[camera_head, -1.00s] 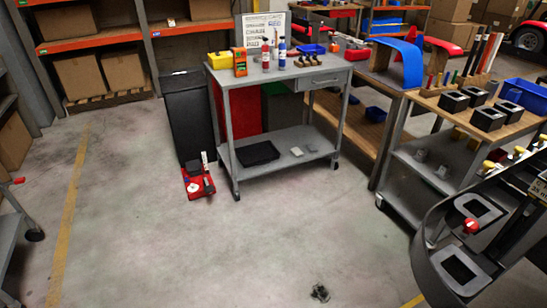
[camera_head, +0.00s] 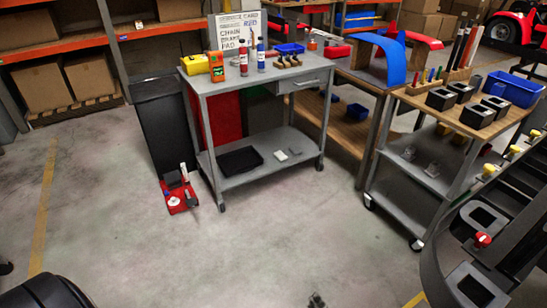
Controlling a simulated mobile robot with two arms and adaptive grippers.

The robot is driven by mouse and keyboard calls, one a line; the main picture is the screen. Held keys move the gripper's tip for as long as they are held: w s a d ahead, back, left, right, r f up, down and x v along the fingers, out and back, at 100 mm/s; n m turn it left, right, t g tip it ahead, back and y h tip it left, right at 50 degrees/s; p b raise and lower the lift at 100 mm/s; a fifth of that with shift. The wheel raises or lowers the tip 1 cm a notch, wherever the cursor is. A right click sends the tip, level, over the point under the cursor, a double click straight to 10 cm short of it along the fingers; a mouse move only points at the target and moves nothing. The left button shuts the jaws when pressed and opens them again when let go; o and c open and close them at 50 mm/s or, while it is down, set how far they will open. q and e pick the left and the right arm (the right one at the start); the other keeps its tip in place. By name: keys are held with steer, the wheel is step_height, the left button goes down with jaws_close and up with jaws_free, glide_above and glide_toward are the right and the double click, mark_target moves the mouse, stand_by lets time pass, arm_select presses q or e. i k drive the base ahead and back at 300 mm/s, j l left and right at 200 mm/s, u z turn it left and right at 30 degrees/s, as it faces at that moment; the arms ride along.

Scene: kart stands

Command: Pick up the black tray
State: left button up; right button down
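The black tray (camera_head: 240,160) lies flat on the lower shelf of the grey workshop cart (camera_head: 222,182), toward its left side. It looks shallow and empty. Its rim is clear to see from the front, under the cart's top. Two small light items (camera_head: 288,154) lie on the same shelf to its right. Neither of my grippers can be made out in the head view, and nothing touches the tray.
A dark bin (camera_head: 160,125) stands left of the cart, with a small red tray of items (camera_head: 178,190) on the floor before it. A second cart (camera_head: 412,172) stands right. A black curved frame (camera_head: 455,262) fills the lower right. Floor ahead is mostly clear.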

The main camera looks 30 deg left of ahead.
mark_target(245, 159)
steer(key=i+j+z, duration=0.25)
steer(key=j+z, duration=0.15)
steer(key=j, duration=1)
steer(key=j+z, duration=0.45)
steer(key=j, duration=0.95)
